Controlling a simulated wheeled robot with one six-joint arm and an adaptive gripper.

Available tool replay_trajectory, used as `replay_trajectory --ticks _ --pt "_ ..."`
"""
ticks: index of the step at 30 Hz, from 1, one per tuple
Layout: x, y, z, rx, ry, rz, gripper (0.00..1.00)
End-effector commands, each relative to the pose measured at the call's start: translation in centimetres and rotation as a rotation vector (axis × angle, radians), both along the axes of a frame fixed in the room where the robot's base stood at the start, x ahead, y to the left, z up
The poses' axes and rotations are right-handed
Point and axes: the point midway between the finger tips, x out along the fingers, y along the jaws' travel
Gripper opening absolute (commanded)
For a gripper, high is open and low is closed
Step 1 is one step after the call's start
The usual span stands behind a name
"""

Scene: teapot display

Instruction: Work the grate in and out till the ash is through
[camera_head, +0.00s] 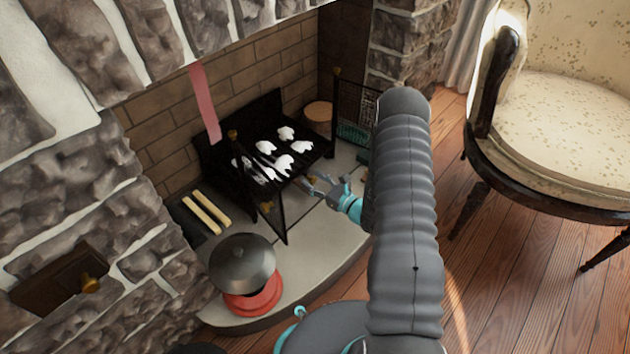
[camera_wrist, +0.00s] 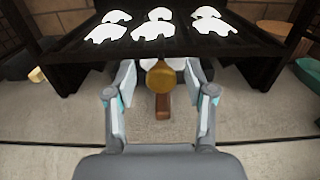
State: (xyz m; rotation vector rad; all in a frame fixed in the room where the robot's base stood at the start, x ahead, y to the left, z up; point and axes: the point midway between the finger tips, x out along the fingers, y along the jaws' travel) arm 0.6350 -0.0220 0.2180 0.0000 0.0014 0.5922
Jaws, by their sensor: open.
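The black grate (camera_head: 262,108) stands in the fireplace with several white ash clumps (camera_head: 300,147) on its top. The wrist view shows the grate's dark front bar (camera_wrist: 85,48) with ash clumps (camera_wrist: 152,30) above it. A round brass knob (camera_wrist: 160,78) on a short brown wooden bar (camera_wrist: 163,105) sits below the front edge, near the middle. My gripper (camera_head: 322,184) is at the grate's front right, low over the hearth. In the wrist view my gripper (camera_wrist: 160,88) is open, one finger on each side of the knob. Contact with the knob cannot be told.
A black pan or lid (camera_head: 242,262) sits over red round pieces (camera_head: 255,302) on the pale hearth (camera_head: 312,245). Two pale sticks (camera_head: 207,212) lie left of the grate. A dark mesh screen (camera_head: 355,105) stands at right. A cream armchair (camera_head: 575,120) stands on the wooden floor.

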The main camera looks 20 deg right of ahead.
Motion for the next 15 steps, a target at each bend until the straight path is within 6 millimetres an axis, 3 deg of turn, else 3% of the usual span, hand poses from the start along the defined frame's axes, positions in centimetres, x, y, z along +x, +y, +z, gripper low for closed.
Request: replay_trajectory --ticks 15 --pt "-7.5 -5.3 0.0 0.002 0.003 -0.009 0.54"
